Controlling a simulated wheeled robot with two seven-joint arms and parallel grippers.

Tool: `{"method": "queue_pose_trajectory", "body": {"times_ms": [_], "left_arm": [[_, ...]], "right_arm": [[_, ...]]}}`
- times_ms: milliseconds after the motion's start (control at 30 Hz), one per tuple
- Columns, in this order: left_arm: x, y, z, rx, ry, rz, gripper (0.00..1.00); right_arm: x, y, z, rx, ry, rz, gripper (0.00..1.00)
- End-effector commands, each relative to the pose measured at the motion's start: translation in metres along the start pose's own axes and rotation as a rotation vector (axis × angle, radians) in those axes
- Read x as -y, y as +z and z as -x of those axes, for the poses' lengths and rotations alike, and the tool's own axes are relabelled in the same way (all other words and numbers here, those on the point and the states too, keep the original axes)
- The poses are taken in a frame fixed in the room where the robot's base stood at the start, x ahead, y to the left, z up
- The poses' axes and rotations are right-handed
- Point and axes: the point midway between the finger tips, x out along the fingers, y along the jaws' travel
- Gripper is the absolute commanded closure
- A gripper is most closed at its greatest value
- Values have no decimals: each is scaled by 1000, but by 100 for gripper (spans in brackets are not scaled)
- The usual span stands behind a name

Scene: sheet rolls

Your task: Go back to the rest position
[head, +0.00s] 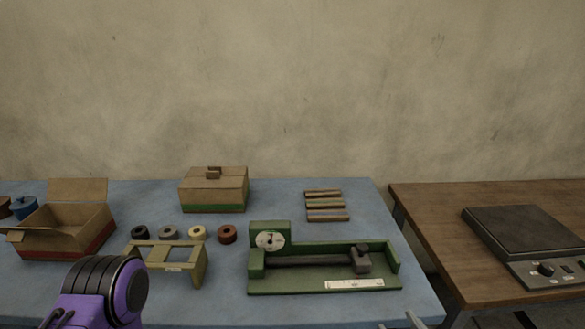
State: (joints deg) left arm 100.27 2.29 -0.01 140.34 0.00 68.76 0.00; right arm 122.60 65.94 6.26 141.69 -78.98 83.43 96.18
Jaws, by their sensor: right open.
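My right gripper (400,322) shows only as two grey fingertips at the bottom edge of the head view, right of centre. The tips are apart with nothing visible between them, in front of the green fixture (262,286). The rest of this gripper is below the frame. A purple and black link of my left arm shows at the bottom left; its gripper is out of view. The fixture holds a dark horizontal bar (310,261).
The blue table holds an open cardboard box (75,222), a closed box (214,191), several small rolls (227,234), an olive stand (195,267) and wooden rods (324,204). A gap separates it from a brown table (430,215) with a dark-topped device (520,234).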

Motion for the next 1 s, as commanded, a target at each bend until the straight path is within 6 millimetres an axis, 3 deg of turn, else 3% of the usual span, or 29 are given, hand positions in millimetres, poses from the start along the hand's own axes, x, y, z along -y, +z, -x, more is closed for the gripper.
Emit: {"method": "queue_pose_trajectory", "body": {"times_ms": [267,467,567,600,700,833,1000], "left_arm": [[0,0,0,1,0,0,57],[0,0,0,1,0,0,57],[0,0,0,1,0,0,57],[0,0,0,1,0,0,57],[0,0,0,1,0,0,57],[0,0,0,1,0,0,57],[0,0,0,1,0,0,57]], "right_arm": [[5,-34,3,-177,3,345,39],[-8,-92,24,-432,187,784,39],[-21,-140,58,-609,444,1126,39],[-26,-161,80,-681,597,1286,39],[-28,-201,138,-806,976,1605,39],[-25,-223,190,-886,1289,1807,39],[-34,-230,212,-840,1429,1912,39]]}}
